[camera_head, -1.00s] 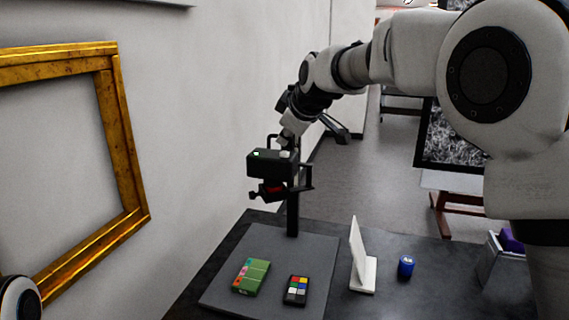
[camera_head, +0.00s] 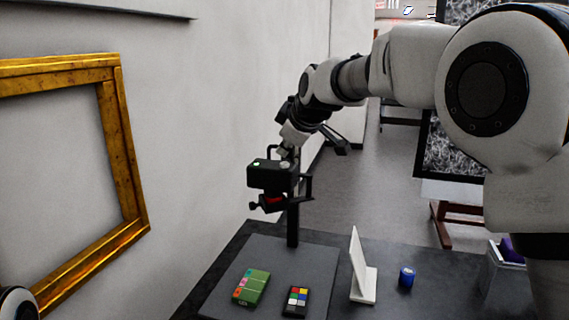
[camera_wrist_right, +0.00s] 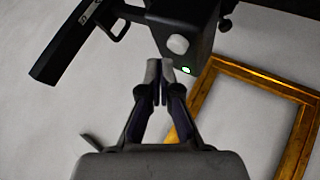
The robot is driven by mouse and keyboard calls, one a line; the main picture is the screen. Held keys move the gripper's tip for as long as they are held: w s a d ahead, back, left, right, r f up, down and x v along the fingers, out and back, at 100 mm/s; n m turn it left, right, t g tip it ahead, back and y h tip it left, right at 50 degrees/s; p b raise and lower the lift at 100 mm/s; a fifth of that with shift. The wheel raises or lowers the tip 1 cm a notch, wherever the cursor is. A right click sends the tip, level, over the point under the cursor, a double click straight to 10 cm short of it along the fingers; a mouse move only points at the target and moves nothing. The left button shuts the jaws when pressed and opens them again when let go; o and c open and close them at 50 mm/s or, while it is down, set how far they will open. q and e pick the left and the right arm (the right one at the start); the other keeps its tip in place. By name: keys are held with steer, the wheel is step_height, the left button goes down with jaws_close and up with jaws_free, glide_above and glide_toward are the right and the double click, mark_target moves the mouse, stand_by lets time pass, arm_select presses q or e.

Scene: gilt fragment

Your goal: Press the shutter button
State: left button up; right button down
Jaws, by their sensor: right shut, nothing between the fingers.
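A dark box-shaped camera (camera_head: 268,178) stands on a black post above the table; it also shows at the top of the right wrist view (camera_wrist_right: 192,18). A round pale shutter button (camera_wrist_right: 178,44) sits on its face, with a small lit green light (camera_wrist_right: 186,70) near the edge. In the head view the button (camera_head: 285,163) is partly hard to separate from my fingers. My right gripper (camera_wrist_right: 160,66) is shut and empty. Its tips are close to the button, just below and left of it in the wrist view; I cannot tell whether they touch. My left gripper is out of view.
A gilt frame (camera_head: 122,150) hangs on the wall at left. On the table lie a grey mat (camera_head: 262,258), a green card box (camera_head: 252,288) and a colour checker (camera_head: 295,301). A white stand (camera_head: 361,275), a blue jar (camera_head: 407,277) and a bin (camera_head: 497,275) are further right.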

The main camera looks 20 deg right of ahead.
mark_target(285, 164)
steer(key=shift+f, duration=0.15)
steer(key=shift+f, duration=0.3)
steer(key=shift+f+b, duration=0.4)
steer(key=shift+b, duration=0.1)
stand_by(0.6)
steer(key=shift+r, duration=0.1)
steer(key=shift+r+p, duration=0.75)
steer(key=shift+p, duration=0.05)
step_height(285, 164, up, 5)
steer(key=p, duration=0.4)
steer(key=shift+r+p, duration=0.1)
steer(key=shift+p, duration=0.2)
